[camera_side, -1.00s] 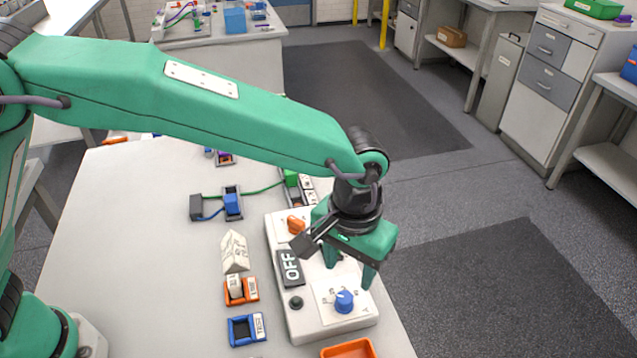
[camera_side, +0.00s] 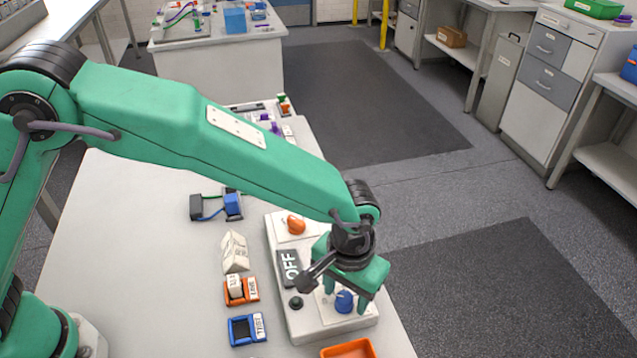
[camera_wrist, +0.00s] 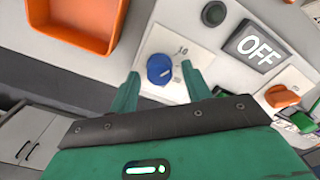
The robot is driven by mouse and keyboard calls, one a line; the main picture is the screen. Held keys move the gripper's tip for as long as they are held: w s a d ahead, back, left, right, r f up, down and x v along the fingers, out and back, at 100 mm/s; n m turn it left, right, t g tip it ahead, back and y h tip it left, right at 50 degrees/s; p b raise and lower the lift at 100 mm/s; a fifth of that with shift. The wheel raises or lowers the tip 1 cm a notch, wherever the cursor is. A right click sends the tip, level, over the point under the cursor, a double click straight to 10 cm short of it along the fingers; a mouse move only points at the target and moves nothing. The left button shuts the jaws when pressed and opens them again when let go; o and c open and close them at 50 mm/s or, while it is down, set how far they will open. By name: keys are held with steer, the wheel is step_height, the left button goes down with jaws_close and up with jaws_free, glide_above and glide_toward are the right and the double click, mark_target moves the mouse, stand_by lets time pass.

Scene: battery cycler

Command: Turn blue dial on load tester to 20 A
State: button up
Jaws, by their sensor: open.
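The load tester (camera_side: 303,325) is a pale box near the table's right edge. Its blue dial (camera_side: 344,301) sits on a white scale plate at the near end. In the wrist view the blue dial (camera_wrist: 160,69) lies between and just ahead of the fingertips, with a "10" mark near it; the other marks are hard to read. My gripper (camera_side: 346,300) is open, with its fingers on either side of the dial. In the wrist view my gripper (camera_wrist: 165,80) shows a gap around the dial, with no clear contact. Part of the plate is hidden by my gripper.
The tester also has an orange knob (camera_side: 295,225), an OFF display (camera_side: 290,266) and a dark round button (camera_side: 296,303). An orange tray (camera_side: 348,349) is close at the near end. Blue (camera_side: 247,329) and orange (camera_side: 241,290) holders lie to the left.

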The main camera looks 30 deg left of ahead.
steer(key=shift+c, duration=0.2)
steer(key=c, duration=0.9)
steer(key=shift+c, duration=0.2)
steer(key=shift+m, duration=0.4)
steer(key=m, duration=0.3)
steer(key=shift+d+m, duration=0.1)
steer(key=shift+m, duration=2)
steer(key=o, duration=1)
